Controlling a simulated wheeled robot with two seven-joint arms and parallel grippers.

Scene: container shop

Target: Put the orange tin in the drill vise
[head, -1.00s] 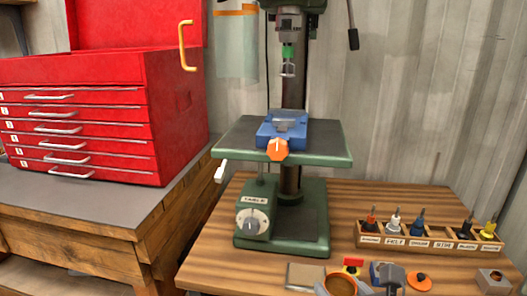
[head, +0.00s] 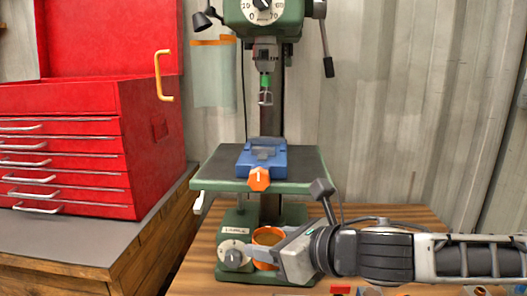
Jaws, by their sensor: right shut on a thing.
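The orange tin (head: 266,265), round with an open top and a tan inside, is held in my right gripper (head: 272,252). The gripper comes in from the right and is shut on the tin's side. The tin looks upright, in front of the drill press base and lower in the picture than its table. The blue drill vise (head: 262,163) with an orange knob (head: 260,179) sits on the drill press table, and nothing shows between its jaws. My left gripper is out of view.
The green drill press table (head: 310,170) carries the vise. The chuck (head: 265,82) hangs above it, with a lever (head: 327,66) at right. A red tool chest (head: 150,130) stands at left. My right arm hides much of the wooden bench (head: 400,216).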

